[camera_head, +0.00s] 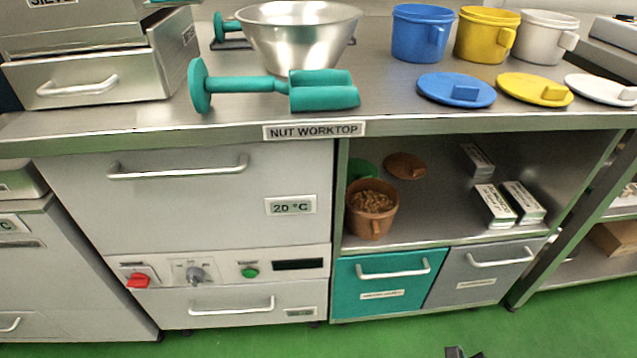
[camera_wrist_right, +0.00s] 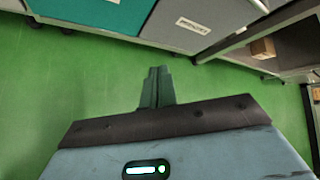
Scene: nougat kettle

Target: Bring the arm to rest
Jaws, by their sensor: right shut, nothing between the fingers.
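My right gripper (camera_wrist_right: 157,88) shows in the right wrist view with its two fingers together, shut and empty, over the green floor. In the head view only a small dark part of it (camera_head: 462,352) shows at the bottom edge, in front of the worktop unit and well below the worktop. It touches nothing that I can see. My left gripper is in neither view.
The steel worktop (camera_head: 400,112) carries a bowl (camera_head: 298,35), a teal tool (camera_head: 270,88), and blue (camera_head: 420,35), yellow (camera_head: 486,35) and white (camera_head: 543,38) mugs with lids. A brown mug (camera_head: 371,212) stands on the shelf below. The green floor (camera_head: 420,325) in front is clear.

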